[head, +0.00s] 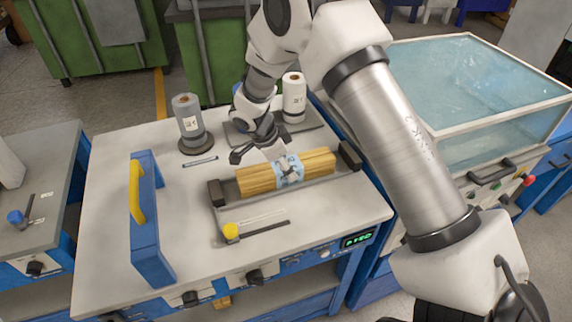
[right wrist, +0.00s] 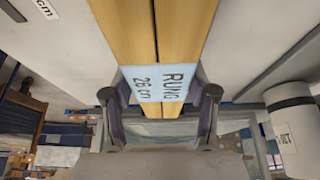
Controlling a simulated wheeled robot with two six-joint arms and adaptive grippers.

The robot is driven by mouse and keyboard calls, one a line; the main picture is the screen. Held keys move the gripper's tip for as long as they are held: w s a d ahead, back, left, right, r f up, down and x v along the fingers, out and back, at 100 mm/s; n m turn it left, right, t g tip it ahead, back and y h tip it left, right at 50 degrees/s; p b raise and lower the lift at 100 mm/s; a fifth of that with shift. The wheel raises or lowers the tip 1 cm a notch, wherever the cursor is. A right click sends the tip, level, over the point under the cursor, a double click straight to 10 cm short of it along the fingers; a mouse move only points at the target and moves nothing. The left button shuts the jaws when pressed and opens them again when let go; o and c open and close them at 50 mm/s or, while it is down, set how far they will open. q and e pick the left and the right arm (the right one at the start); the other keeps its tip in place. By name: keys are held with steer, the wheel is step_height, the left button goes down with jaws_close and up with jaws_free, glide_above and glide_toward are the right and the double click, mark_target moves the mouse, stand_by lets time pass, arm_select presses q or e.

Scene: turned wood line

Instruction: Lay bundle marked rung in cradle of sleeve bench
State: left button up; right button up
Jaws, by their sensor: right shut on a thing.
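The bundle marked RUNG (head: 314,163) is a set of tan wooden sticks with a pale blue band. The band reads "RUNG 26 cm" in the right wrist view (right wrist: 158,84). It lies lengthwise between the dark end blocks of the cradle (head: 217,193) on the sleeve bench (head: 110,215). I cannot tell whether it rests fully on the cradle or is slightly above it. My right gripper (head: 287,170) is shut on the bundle at its band, with one finger on each side in the right wrist view (right wrist: 158,105). My left gripper is not in view.
A grey spool (head: 188,120) and a white roll (head: 294,98) stand behind the cradle. A blue frame with a yellow handle (head: 135,190) stands at the left. A yellow-knobbed lever (head: 231,231) lies in front. A clear-lidded machine (head: 480,80) adjoins on the right.

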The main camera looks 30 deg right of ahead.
steer(key=o, duration=1.6)
steer(key=shift+c, duration=0.2)
steer(key=shift+r, duration=0.3)
steer(key=b+v, duration=0.1)
steer(key=v, duration=1)
steer(key=shift+a+r, duration=0.2)
steer(key=shift+r, duration=0.1)
